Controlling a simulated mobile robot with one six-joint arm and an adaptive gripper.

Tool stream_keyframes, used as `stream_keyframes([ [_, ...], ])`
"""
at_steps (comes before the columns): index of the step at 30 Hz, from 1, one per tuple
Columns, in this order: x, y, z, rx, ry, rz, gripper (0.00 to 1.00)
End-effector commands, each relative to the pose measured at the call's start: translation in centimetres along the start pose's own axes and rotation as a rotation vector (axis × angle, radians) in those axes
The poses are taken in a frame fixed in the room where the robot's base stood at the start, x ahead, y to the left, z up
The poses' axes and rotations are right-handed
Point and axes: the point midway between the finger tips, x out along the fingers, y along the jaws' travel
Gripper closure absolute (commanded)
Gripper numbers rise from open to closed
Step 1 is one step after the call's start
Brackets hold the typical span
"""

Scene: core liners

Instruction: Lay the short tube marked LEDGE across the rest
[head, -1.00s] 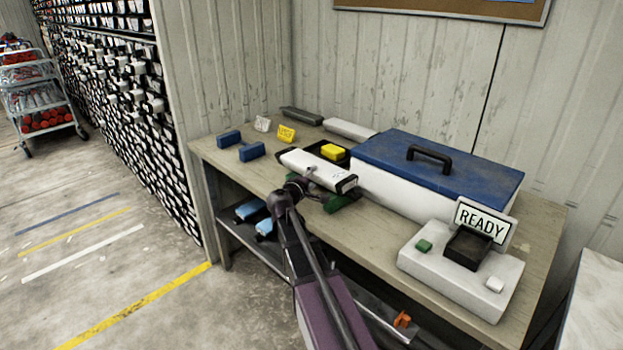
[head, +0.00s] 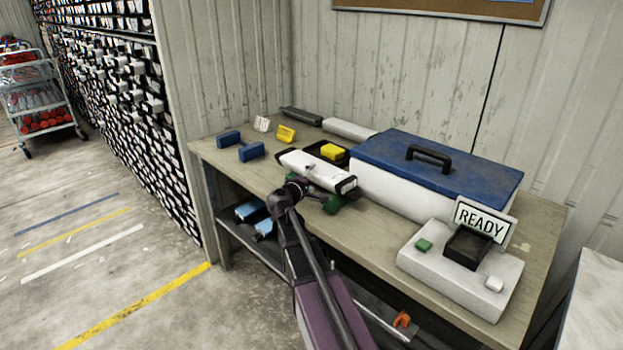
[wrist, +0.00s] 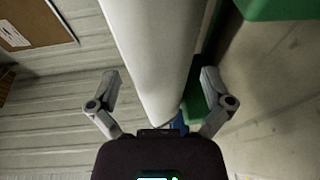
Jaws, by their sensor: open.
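A short white tube (head: 325,172) with dark ends lies on the workbench beside a black tray; its marking is too small to read. In the wrist view the white tube (wrist: 155,45) runs between my spread fingers, with space visible on both sides. My gripper (wrist: 160,88) is open around it; in the head view my wrist hides part of the tube's near side. Green blocks (head: 334,204) show by the tube's right end, and one green block (wrist: 275,8) shows in the wrist view. Two blue blocks (head: 251,151) stand apart at the left. Which blocks form the rest I cannot tell.
A blue-lidded white box (head: 395,190) stands right of the tube. A white console (head: 450,275) with a READY sign is at the front right. A yellow tag (head: 286,134), a white tag (head: 262,124) and further tubes (head: 348,130) are at the back. The bench's front-left is clear.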

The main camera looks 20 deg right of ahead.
Motion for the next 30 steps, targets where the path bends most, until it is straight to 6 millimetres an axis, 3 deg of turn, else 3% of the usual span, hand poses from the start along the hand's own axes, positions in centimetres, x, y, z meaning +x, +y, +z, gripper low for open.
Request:
stream_keyframes([
  [8, -2.9, 0.2, 0.1, 0.000, 0.002, 0.000, 0.00],
  [21, -9.9, 0.2, 0.1, 0.000, 0.002, 0.000, 0.00],
  [30, -11.9, 0.1, 0.0, 0.000, 0.001, 0.000, 0.00],
])
